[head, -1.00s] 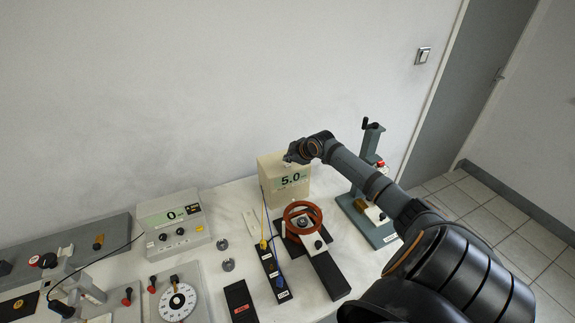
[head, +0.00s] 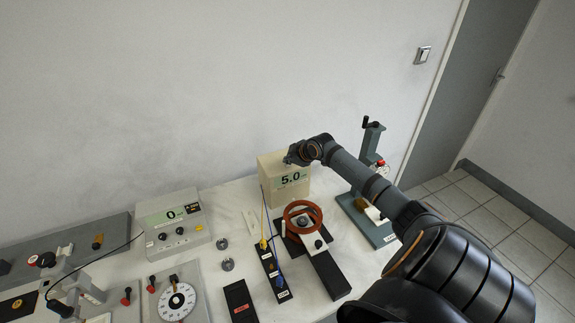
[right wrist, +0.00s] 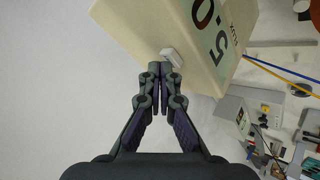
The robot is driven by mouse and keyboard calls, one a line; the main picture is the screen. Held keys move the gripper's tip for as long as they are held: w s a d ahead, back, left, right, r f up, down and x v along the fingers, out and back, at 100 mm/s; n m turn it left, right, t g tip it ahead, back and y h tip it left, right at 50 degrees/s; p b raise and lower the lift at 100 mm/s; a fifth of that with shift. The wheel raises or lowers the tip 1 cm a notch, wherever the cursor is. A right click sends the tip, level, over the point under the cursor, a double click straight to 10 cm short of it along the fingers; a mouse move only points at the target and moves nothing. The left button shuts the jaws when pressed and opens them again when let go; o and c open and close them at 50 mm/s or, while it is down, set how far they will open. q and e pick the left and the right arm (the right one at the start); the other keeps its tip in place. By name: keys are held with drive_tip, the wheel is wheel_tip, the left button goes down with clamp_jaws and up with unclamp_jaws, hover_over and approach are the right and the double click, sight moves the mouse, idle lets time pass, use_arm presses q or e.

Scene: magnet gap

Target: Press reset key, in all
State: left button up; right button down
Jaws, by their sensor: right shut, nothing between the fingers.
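In the right wrist view the box (right wrist: 140,25) fills the top. A small pale key (right wrist: 173,57) stands out from its beige surface near the edge. My right gripper (right wrist: 160,70) is shut and empty, its tips right at the key; I cannot tell whether they touch it. In the head view the right gripper (head: 290,159) is at the top of the box, and the key is not distinguishable there. My left gripper is out of view.
A coil stand with an orange ring (head: 302,216) is in front of the box. A second meter (head: 172,222) reading 0 is to the left. A grey crank stand (head: 372,150) is to the right, close behind my forearm. Yellow and blue leads run beside the box.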

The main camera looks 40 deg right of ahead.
drive_tip(key=shift+f, duration=0.3)
drive_tip(key=shift+r, duration=0.15)
idle(0.3)
drive_tip(key=shift+r+p, duration=0.7)
drive_tip(key=shift+r, duration=0.05)
drive_tip(key=shift+r, duration=0.1)
wheel_tip(320, 180, up, 5)
drive_tip(key=p, duration=0.4)
drive_tip(key=shift+p, duration=0.35)
